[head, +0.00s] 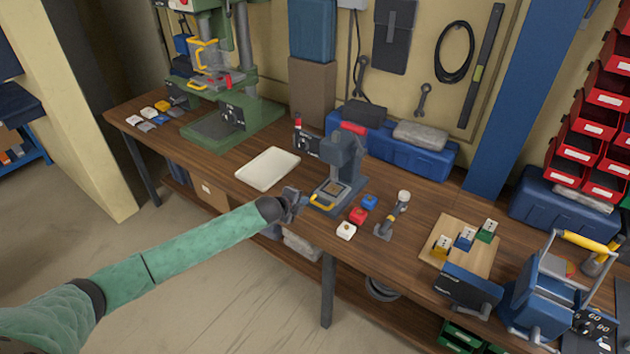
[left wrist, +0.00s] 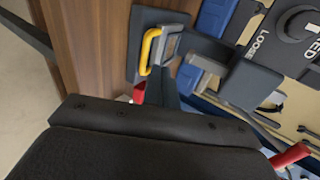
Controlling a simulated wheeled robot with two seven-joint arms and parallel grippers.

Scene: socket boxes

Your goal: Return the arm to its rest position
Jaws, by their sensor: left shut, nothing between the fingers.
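My left arm comes in from the left in the head view, with a green sleeve. My left gripper (head: 294,203) is at the front edge of the wooden workbench (head: 228,200), just left of the small grey press (head: 343,170). It is shut and empty. In the left wrist view the dark gripper body fills the lower part, and the press's yellow handle (left wrist: 151,50) shows beyond it. Whether the gripper touches the press cannot be told. My right gripper is not in view.
A white tray (head: 268,168) lies left of the press. White, red and blue socket boxes (head: 358,215) sit right of it, beside a small upright tool (head: 392,215). A wooden board (head: 470,255) holds several coloured boxes. A green drill press (head: 235,110) stands at left. Floor in front is clear.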

